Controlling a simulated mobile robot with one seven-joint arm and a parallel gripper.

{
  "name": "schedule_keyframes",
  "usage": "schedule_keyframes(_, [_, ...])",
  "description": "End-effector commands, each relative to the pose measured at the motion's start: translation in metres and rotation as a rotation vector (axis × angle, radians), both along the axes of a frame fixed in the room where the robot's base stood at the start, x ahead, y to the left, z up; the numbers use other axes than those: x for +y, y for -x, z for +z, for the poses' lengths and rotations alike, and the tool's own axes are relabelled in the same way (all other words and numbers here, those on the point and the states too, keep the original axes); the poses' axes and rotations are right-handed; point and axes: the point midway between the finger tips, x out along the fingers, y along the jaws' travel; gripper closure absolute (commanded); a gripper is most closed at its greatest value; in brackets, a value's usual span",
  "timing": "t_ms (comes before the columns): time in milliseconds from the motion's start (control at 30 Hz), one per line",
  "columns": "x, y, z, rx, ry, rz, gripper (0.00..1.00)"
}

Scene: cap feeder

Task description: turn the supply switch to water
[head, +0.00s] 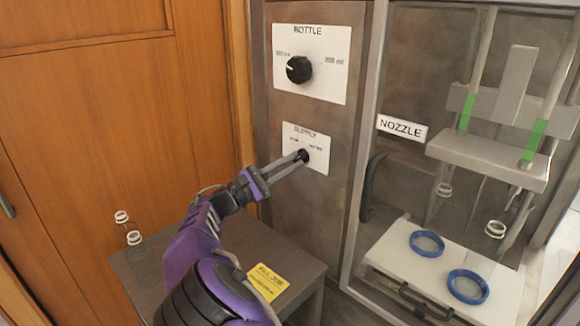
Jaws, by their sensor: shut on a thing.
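The supply switch (304,156) is a small black knob on a white label plate (318,168) marked "SUPPLY", on the grey metal panel. Small words stand to the left and right above the knob; the right one looks like "water", the left one is hard to read. My gripper (299,158) reaches in from the lower left, with its two fingers shut on the knob. The fingers partly cover the knob, so I cannot tell which word it points to.
Above is the larger black "BOTTLE" knob (299,69). At right, a glass-fronted bay holds nozzles, clear bottles and blue rings (427,243); a black handle (372,186) juts out beside it.

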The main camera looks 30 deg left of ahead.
Motion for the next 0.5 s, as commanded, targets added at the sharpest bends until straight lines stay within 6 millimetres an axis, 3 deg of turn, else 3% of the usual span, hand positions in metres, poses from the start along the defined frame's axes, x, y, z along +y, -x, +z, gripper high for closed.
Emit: schedule_keyframes(500, [0.0000, -0.0007, 0.0010, -0.019, -0.061, 0.000, 1.00])
